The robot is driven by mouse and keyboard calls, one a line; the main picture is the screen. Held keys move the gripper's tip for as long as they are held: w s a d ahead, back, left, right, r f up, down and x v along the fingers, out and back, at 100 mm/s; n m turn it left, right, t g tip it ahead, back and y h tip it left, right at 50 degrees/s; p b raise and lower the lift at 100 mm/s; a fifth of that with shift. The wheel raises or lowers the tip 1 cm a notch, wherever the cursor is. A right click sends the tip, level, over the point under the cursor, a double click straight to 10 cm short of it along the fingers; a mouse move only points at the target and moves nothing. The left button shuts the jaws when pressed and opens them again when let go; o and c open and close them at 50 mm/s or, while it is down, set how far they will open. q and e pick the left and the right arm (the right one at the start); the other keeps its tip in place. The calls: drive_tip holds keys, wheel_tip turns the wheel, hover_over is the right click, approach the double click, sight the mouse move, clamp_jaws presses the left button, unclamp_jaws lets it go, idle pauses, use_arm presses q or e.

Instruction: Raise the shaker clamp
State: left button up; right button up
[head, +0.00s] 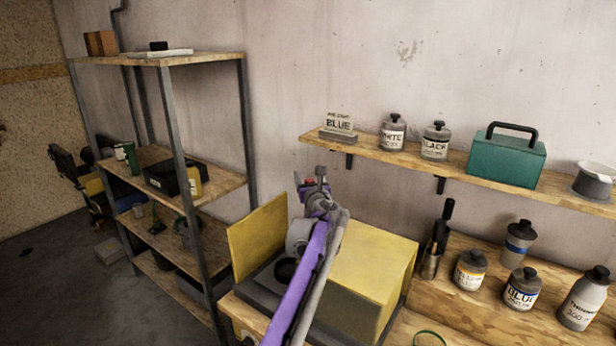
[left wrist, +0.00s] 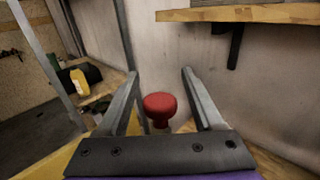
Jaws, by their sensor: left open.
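The shaker (head: 372,265) is a yellow and dark grey machine on the wooden bench, with an upright yellow panel (head: 257,238) at its left. The shaker clamp shows as a red round knob (left wrist: 160,104) on a short stem in the left wrist view. A bit of red (head: 309,182) also shows beside my gripper in the head view. My left gripper (head: 318,184) is above the shaker, its purple arm crossing in front of it. In the left wrist view the gripper (left wrist: 158,73) is open, with the knob visible between its fingers. Contact cannot be told. My right gripper is not in view.
More bottles (head: 521,288) and a dark holder (head: 433,262) stand on the bench at right. A metal-post rack (head: 180,160) stands at left.

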use_arm(q)
clamp_jaws()
idle(1.4)
